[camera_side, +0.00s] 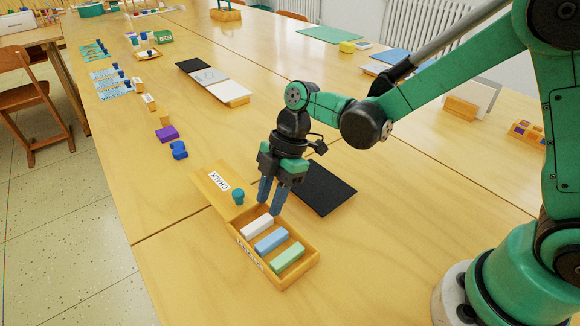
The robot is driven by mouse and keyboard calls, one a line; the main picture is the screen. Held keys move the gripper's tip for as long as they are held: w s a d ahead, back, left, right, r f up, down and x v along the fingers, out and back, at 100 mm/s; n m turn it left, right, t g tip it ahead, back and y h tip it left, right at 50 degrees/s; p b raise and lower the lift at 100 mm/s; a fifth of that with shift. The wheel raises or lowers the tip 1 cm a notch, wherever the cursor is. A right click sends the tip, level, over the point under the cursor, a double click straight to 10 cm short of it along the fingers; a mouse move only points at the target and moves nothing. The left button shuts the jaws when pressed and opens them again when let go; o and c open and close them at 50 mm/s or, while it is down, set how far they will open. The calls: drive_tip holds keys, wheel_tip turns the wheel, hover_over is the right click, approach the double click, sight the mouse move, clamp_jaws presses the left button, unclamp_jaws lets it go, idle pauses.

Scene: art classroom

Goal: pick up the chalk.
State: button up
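A wooden chalk box (308,266) stands open near the front of the table. Three thick chalk sticks lie in it side by side: a white chalk (257,228), a blue chalk (271,240) and a green chalk (288,257). The lid (208,184), labelled CHALK and with a teal knob (238,196), lies at the box's far left side. My gripper (270,203) points down over the far end of the box, close to the white chalk. Its two blue fingers look slightly apart, with nothing seen between them. I cannot tell their exact height above the chalk.
A black board (326,188) lies flat just behind my gripper. A blue object (179,150) and a purple block (166,133) sit near the table's left edge. The table (370,260) is clear to the right of the box.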

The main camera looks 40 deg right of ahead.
sight(263, 219)
drive_tip(key=shift+x, duration=1.85)
clamp_jaws()
drive_tip(key=shift+r, duration=0.1)
wheel_tip(263, 219, up, 20)
